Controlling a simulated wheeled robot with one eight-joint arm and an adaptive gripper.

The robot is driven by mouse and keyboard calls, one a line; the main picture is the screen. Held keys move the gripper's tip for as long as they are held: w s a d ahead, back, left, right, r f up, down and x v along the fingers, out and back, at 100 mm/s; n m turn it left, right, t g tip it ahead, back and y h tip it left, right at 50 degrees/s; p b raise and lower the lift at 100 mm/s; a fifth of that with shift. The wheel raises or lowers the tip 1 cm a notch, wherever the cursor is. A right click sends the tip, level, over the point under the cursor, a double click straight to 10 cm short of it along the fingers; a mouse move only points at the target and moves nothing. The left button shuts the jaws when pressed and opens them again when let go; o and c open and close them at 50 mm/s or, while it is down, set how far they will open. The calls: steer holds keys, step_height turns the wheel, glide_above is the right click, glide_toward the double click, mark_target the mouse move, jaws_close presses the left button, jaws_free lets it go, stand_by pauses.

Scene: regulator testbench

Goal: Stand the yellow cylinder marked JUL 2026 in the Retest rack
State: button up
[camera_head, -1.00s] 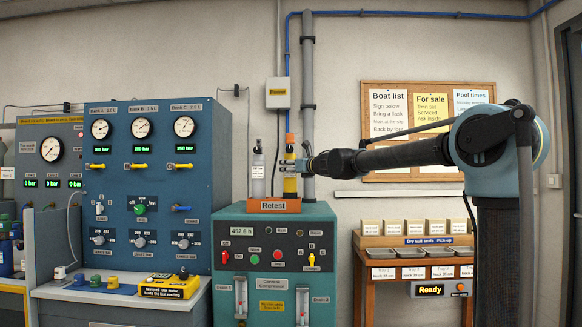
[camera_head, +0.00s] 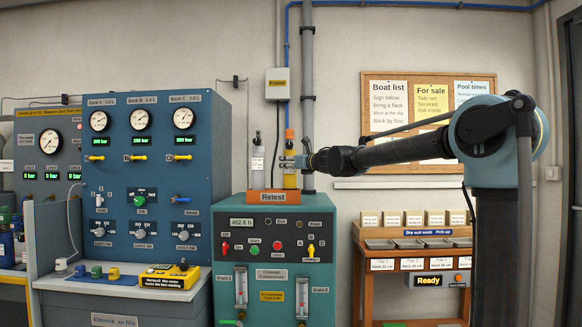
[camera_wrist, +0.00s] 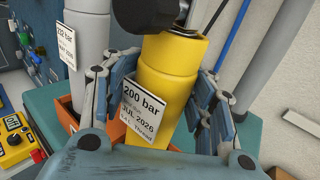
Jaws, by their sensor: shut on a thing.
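The yellow cylinder (camera_head: 290,178) stands upright over the right part of the orange Retest rack (camera_head: 257,197). Its foot is hidden behind the rack's front wall, so I cannot tell whether it rests on the bottom. In the wrist view the yellow cylinder (camera_wrist: 165,82) carries a white label reading 200 bar and JUL 2026. My gripper (camera_head: 290,161) is shut on its upper body, with a finger on each side in the wrist view (camera_wrist: 158,95). An orange piece of the rack (camera_wrist: 68,117) shows at left there.
A grey cylinder (camera_head: 257,163) stands in the rack's left part; it also shows in the wrist view (camera_wrist: 88,45). The rack sits on the teal compressor cabinet (camera_head: 303,206). A grey vertical pipe (camera_head: 307,90) runs close behind on the right. A blue gauge panel (camera_head: 150,180) stands left.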

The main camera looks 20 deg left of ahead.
steer(key=shift+f, duration=0.45)
stand_by(0.5)
steer(key=o, duration=1.4)
steer(key=shift+o, duration=0.2)
steer(key=shift+d, duration=0.1)
steer(key=v, duration=1.1)
steer(key=shift+s+d, duration=0.25)
steer(key=shift+d, duration=0.1)
